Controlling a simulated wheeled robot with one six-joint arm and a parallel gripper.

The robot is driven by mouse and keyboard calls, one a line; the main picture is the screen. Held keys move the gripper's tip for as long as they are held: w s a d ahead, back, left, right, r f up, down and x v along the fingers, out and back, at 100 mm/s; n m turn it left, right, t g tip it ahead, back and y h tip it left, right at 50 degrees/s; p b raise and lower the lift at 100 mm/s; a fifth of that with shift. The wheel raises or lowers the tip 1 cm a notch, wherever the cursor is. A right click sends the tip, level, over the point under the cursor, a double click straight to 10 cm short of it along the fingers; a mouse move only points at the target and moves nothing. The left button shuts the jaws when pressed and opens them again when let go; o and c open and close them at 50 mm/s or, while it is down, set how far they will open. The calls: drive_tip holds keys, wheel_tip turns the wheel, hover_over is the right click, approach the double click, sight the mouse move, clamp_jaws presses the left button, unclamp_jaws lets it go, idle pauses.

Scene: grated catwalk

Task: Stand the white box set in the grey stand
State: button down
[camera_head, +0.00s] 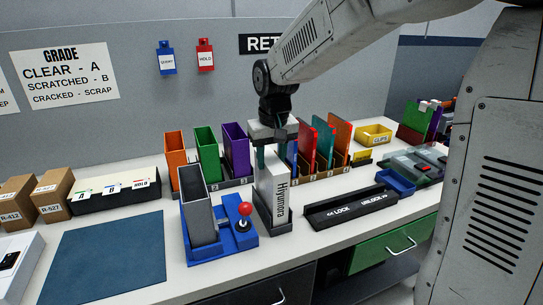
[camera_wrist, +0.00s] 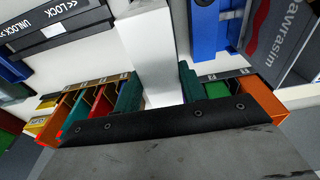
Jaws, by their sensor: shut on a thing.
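The white box (camera_head: 272,188), lettered "Hyumtora", stands upright in the middle of the bench. My gripper (camera_head: 274,150) is above it and shut on its upper end. In the wrist view the white box (camera_wrist: 150,55) runs between the two green fingertips (camera_wrist: 158,92). The dark grey stand (camera_head: 278,228) is low on the bench around the box's lower end. The box's foot is hidden by the stand's walls, so I cannot tell whether it rests on the stand's floor.
A blue fixture (camera_head: 225,245) with a grey box (camera_head: 197,205) and a red-knobbed lever (camera_head: 244,212) is close on the left. A black lock bar (camera_head: 350,206) lies right. Coloured upright bins (camera_head: 235,150) line the back. A blue mat (camera_head: 105,258) is clear.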

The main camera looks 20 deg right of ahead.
drive_tip(key=shift+c, duration=1.8)
unclamp_jaws()
drive_tip(key=shift+r, duration=4)
